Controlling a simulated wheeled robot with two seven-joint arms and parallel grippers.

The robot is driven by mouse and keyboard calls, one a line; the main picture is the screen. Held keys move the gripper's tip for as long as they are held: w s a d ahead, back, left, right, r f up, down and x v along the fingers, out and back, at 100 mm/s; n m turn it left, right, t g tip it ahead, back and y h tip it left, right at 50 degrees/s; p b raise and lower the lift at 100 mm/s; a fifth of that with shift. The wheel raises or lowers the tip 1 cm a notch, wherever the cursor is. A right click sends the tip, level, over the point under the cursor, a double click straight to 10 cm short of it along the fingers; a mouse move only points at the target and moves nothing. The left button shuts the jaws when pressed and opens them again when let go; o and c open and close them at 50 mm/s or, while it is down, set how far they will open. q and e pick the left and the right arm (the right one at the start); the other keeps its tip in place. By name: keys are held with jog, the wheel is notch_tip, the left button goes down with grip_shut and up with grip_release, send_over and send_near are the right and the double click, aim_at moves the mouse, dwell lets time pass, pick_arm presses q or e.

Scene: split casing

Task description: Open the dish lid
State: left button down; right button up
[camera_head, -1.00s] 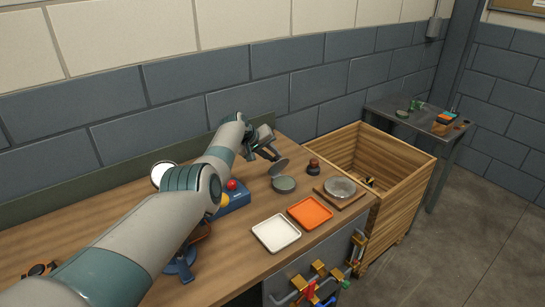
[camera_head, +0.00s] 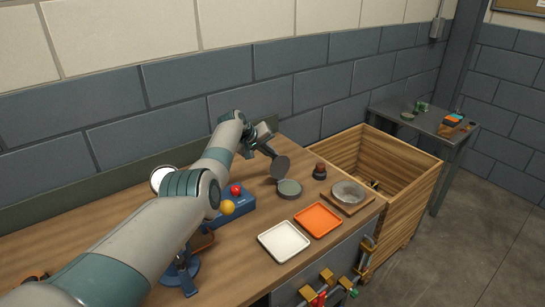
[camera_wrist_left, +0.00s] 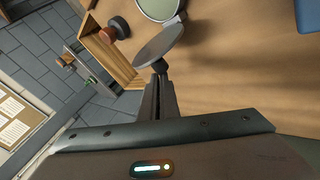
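The round grey-green dish (camera_head: 289,189) sits on the wooden workbench; part of it also shows at the top of the left wrist view (camera_wrist_left: 158,8). Its dark disc lid (camera_head: 280,167) stands steeply tilted up at the dish's far left side, and the dish's top is uncovered. In the left wrist view a small pale hinge-like piece (camera_wrist_left: 176,18) lies between dish and lid (camera_wrist_left: 160,44). My left gripper (camera_head: 264,149) is behind the lid; in the wrist view its fingers (camera_wrist_left: 159,82) are together on the lid's dark knob. My right gripper is not in view.
A dark-and-red knobbed object (camera_head: 319,171) and a round plate on a wooden board (camera_head: 350,197) stand right of the dish. An orange tray (camera_head: 318,220) and white tray (camera_head: 284,241) lie in front. A blue button box (camera_head: 236,206) is left. A wooden crate (camera_head: 410,195) adjoins the bench.

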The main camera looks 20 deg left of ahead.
pick_arm(q)
jog(key=c, duration=2.2)
grip_release()
jog(key=shift+s+a+f, duration=0.15)
jog(key=shift+s+f, duration=0.1)
jog(key=shift+f, duration=0.4)
jog(key=shift+s+a+f, duration=0.1)
jog(key=shift+s+f, duration=0.15)
jog(key=shift+f, duration=0.35)
jog(key=o, duration=0.5)
jog(key=shift+s+a, duration=0.1)
jog(key=shift+a, duration=0.05)
jog(key=shift+c, duration=0.2)
jog(key=shift+o, duration=0.4)
jog(key=shift+s+r, duration=0.15)
jog(key=shift+d+r, duration=0.15)
jog(key=shift+d, duration=0.15)
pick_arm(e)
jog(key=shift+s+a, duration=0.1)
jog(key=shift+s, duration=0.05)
pick_arm(q)
jog(key=shift+w+d+r, duration=0.1)
jog(key=shift+w+r, duration=0.05)
jog(key=shift+w, duration=0.05)
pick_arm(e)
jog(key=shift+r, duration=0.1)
